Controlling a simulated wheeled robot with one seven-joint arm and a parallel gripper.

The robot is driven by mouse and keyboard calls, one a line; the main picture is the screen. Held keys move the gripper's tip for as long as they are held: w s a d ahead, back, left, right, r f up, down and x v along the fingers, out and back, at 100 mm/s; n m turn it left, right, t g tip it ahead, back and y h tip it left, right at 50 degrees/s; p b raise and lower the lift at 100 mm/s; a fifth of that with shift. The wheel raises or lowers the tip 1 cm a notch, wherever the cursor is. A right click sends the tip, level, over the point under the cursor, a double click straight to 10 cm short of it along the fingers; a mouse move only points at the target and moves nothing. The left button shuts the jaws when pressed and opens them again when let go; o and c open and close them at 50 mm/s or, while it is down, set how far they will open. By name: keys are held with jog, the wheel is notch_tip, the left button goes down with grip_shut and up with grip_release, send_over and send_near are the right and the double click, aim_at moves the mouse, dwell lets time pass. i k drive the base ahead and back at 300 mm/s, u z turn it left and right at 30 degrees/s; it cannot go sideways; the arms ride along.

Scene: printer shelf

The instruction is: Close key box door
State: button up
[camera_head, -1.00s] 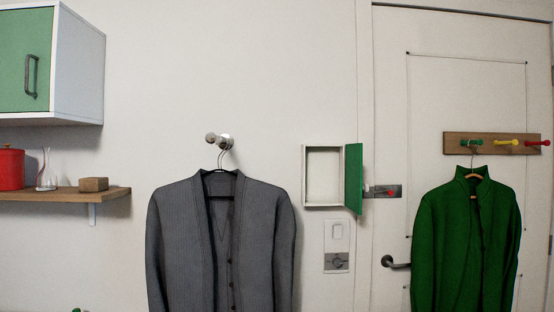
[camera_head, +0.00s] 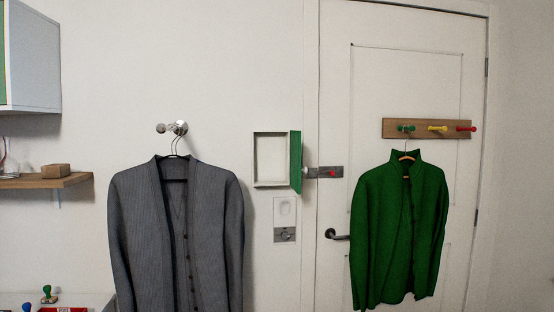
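The key box (camera_head: 256,160) is a small white wall box with an empty-looking inside, mounted beside the door frame. Its green door (camera_head: 296,162) is hinged on the right side and stands open, sticking out from the wall. My gripper is not in view.
A grey cardigan (camera_head: 152,230) hangs from a wall hook left of the box. A light switch (camera_head: 285,208) is below it. A white room door (camera_head: 400,80) with handle and a green jacket (camera_head: 400,230) is at right. A wooden shelf (camera_head: 75,180) is at left.

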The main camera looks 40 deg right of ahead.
aim_at(295, 171)
jog(key=z, duration=2.3)
jog(key=i, duration=2.1)
jog(key=u, duration=2.3)
